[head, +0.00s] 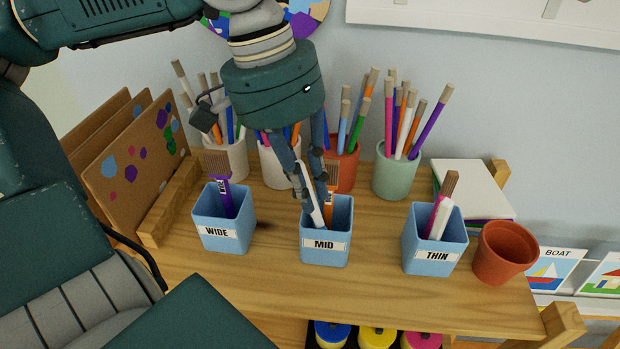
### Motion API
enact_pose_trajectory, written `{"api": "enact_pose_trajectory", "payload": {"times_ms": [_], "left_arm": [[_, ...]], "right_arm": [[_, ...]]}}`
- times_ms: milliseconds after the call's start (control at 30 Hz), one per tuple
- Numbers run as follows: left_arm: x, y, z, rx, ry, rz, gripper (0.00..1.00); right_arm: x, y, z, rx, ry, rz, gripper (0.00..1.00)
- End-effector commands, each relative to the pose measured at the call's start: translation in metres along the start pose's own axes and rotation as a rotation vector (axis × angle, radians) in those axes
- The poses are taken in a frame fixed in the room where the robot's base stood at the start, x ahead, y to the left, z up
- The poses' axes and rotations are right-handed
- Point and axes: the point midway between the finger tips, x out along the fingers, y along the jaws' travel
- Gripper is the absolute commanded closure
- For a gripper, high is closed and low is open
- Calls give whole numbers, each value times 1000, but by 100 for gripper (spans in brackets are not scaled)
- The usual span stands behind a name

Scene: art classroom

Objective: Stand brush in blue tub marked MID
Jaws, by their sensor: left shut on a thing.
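The blue tub marked MID (325,245) stands at the front middle of the wooden shelf. My left gripper (311,192) points down over its mouth, shut on a white-handled brush (313,212). The held brush tilts slightly, its lower end inside the tub's opening; whether it touches the bottom is hidden. An orange brush (329,212) with brown bristles up also stands in the MID tub, partly behind the fingers. My right gripper is not in view.
The blue WIDE tub (222,236) holds a purple brush; the blue THIN tub (433,257) holds white and pink brushes. An empty terracotta pot (505,257) stands at the right. Brush-filled pots, including a green one (396,176), stand behind. Bare wood separates the tubs.

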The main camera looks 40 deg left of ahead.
Motion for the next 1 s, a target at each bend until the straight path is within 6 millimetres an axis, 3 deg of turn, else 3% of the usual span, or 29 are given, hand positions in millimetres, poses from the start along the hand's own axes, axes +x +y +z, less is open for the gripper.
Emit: {"api": "enact_pose_trajectory", "payload": {"times_ms": [300,333,433,767,1000], "left_arm": [[1,0,0,0,0,0,100],[1,0,0,0,0,0,84],[1,0,0,0,0,0,64],[-1,0,0,0,1,0,64],[-35,0,-1,-1,6,-1,64]], "right_arm": [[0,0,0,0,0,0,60],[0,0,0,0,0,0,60],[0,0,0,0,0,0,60],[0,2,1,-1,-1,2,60],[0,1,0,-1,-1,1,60]]}}
